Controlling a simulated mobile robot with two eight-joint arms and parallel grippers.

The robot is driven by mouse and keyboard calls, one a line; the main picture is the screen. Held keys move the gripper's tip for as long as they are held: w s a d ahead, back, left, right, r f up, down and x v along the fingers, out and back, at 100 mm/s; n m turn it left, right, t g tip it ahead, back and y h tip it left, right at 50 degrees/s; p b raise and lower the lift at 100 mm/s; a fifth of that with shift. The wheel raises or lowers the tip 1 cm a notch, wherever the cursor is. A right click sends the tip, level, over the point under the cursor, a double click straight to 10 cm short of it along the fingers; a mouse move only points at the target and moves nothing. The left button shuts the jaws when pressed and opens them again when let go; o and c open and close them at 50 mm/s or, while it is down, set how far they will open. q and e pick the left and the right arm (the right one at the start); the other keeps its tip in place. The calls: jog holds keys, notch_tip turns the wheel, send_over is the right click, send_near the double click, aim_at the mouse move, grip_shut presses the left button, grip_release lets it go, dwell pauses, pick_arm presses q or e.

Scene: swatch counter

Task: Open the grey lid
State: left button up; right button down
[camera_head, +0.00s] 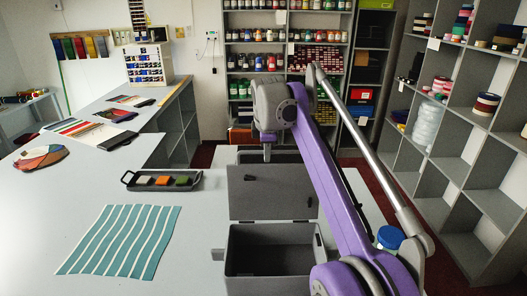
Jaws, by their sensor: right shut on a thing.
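The grey lid (272,194) stands raised at the back of an open grey box (272,233), its flat face toward me. A small dark knob shows on that face. The box's dark inside shows below the lid. My right gripper (267,155) is at the lid's upper edge, pointing down, and is shut on the lid. The exact contact of its fingertips is too small to make out. My purple right arm passes over the right side of the box and hides part of it. My left gripper is not in view.
Left of the box, a dark tray (128,180) holds several coloured blocks, and a teal striped cloth (120,240) lies flat on the pale counter (30,240). A blue-lidded jar (391,237) stands right of my arm. Shelves line the back and right.

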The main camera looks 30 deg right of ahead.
jog(key=shift+d+f, duration=0.15)
jog(key=shift+s, duration=0.1)
jog(key=c, duration=0.9)
grip_release()
jog(key=v, duration=1.1)
